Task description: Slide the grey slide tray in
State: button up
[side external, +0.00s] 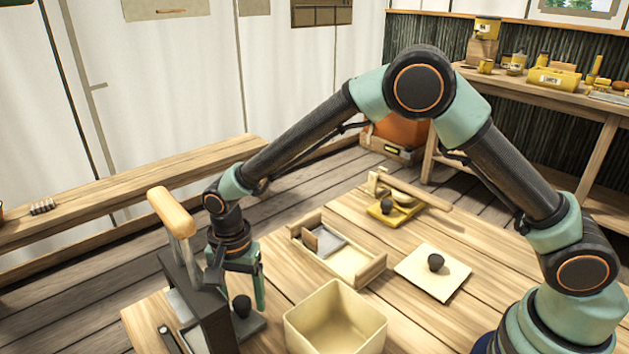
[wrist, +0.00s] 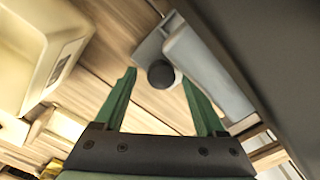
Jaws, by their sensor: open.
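The grey slide tray (side external: 254,328) sticks out to the right from the low end of a dark upright housing (side external: 206,305) with a wooden handle on top. A round black knob (side external: 242,307) stands on the tray; it also shows in the wrist view (wrist: 160,74). My gripper (side external: 238,287) is open above the tray, fingers pointing down. In the wrist view my gripper (wrist: 159,77) has one green finger on each side of the knob, with gaps visible. The grey tray (wrist: 149,48) shows beyond it. The tray's inner end is hidden by the housing.
An open cream box (side external: 336,318) stands right of the tray. A wooden frame with a grey insert (side external: 338,252), a cream plate with a black knob (side external: 432,276) and a yellow tray (side external: 394,214) lie farther back. Bare table shows between them.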

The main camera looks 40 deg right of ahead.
jog(key=d, duration=0.3)
jog(key=shift+d+r, duration=0.3)
jog(key=shift+r, duration=0.05)
notch_tip(320, 180, up, 12)
notch_tip(320, 180, down, 12)
jog(key=n, duration=1)
jog(key=d, duration=0.4)
jog(key=shift+f, duration=0.4)
notch_tip(320, 180, up, 13)
jog(key=s+d+r+t, duration=0.3)
jog(key=s+d+r, duration=0.5)
jog(key=d, duration=0.4)
jog(key=shift+s+d+r+t, duration=0.15)
jog(key=shift+s+d+t, duration=0.05)
jog(key=shift+d+t, duration=0.2)
